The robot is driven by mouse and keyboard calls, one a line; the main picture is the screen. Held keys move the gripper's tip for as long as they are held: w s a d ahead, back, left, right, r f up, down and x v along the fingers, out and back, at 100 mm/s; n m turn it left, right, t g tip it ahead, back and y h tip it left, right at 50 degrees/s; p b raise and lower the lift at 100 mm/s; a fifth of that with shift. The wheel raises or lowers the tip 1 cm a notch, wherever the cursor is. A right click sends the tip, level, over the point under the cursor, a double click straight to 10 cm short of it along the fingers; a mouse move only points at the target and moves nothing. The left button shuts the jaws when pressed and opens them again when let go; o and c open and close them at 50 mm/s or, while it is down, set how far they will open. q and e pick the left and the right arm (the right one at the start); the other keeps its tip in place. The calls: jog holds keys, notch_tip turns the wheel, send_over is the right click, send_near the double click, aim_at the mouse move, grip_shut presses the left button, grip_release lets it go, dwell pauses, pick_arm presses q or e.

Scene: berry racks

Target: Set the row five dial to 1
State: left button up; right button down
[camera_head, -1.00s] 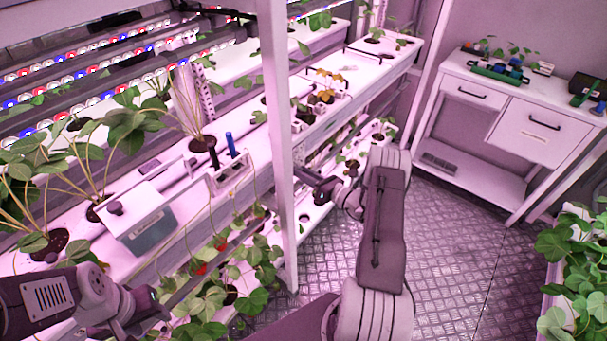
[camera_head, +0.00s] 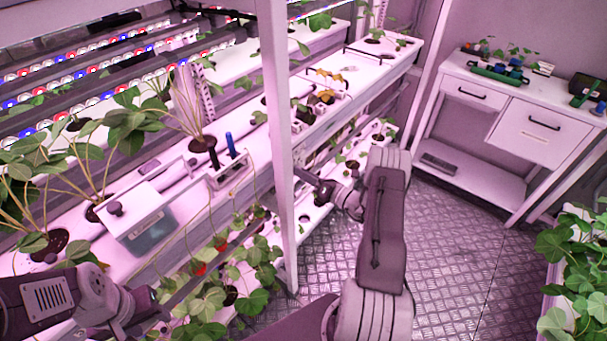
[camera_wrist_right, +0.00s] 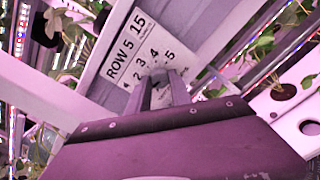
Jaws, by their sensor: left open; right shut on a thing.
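The row five dial (camera_wrist_right: 160,74) sits on a white plate (camera_wrist_right: 122,52) printed "ROW 5", with numbers up to 5 in an arc around the knob. My right gripper (camera_wrist_right: 168,84) is shut on the dial knob in the right wrist view. The fingers hide most of the knob, and I cannot tell which number it points at. In the head view my right gripper (camera_head: 312,183) is at the rack's front edge, partly behind the white post. My left gripper (camera_head: 158,309) is open at the lower left, below the lidded white box, apart from the dial.
A white rack post (camera_head: 279,150) stands left of my right gripper. A lidded white box (camera_head: 135,212) and several potted plants stand on the rack shelf. A white cabinet (camera_head: 540,125) is at the back right. The metal floor (camera_head: 455,250) between is clear.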

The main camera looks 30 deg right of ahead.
jog(key=c, duration=1.2)
grip_release()
jog(key=shift+o, duration=0.2)
jog(key=b+v, duration=0.1)
jog(key=v, duration=0.8)
jog(key=shift+s, duration=0.1)
